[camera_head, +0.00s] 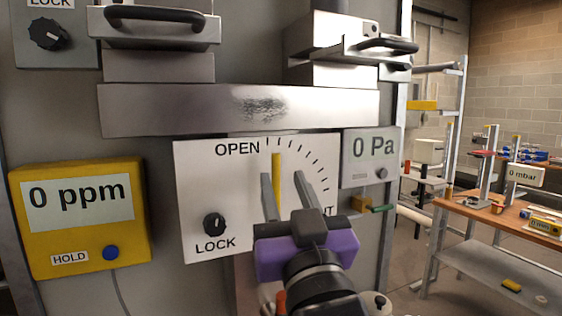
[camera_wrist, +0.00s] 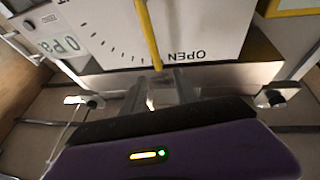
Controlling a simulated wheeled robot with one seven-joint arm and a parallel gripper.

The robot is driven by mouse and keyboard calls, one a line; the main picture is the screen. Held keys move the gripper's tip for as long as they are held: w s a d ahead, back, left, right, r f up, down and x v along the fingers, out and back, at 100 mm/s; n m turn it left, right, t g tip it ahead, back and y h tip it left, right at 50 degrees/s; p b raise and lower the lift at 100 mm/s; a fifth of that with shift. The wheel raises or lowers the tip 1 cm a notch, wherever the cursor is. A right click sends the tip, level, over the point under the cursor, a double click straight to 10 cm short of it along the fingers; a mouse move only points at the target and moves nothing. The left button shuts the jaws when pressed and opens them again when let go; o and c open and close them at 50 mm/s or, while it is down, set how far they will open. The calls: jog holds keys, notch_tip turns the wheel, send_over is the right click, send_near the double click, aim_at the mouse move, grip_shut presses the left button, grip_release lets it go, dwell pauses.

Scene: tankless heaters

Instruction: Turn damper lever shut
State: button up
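The yellow damper lever (camera_head: 276,176) points straight up on a white dial plate (camera_head: 205,180), near the word OPEN at the top of a tick scale. The end of a second word shows at lower right, mostly hidden by my gripper. My gripper (camera_head: 286,186) is open in front of the plate. Its grey fingers appear on either side of the lever's line, the left finger nearer. In the wrist view the lever (camera_wrist: 148,34) runs down to between my fingertips (camera_wrist: 160,84). I cannot tell whether they touch it. The lever's base is hidden.
A black LOCK knob (camera_head: 214,223) is at the plate's lower left. A yellow 0 ppm meter (camera_head: 140,215) is left, a 0 Pa gauge (camera_head: 359,170) right. A metal duct bar (camera_head: 180,110) and black handles (camera_head: 155,14) are above. A workbench (camera_head: 455,207) stands far right.

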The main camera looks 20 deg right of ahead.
aim_at(277, 164)
jog(key=x, duration=0.2)
jog(key=p+x, duration=0.1)
jog(key=x, duration=0.1)
jog(key=p+x, duration=0.1)
jog(key=x, duration=0.2)
jog(key=shift+w+d+f, duration=0.1)
jog(key=shift+d+f, duration=0.05)
jog(key=shift+f, duration=0.2)
jog(key=shift+w+d+r+p, duration=0.1)
jog(key=shift+w+p, duration=0.2)
jog(key=shift+w, duration=0.15)
grip_shut()
dwell(0.8)
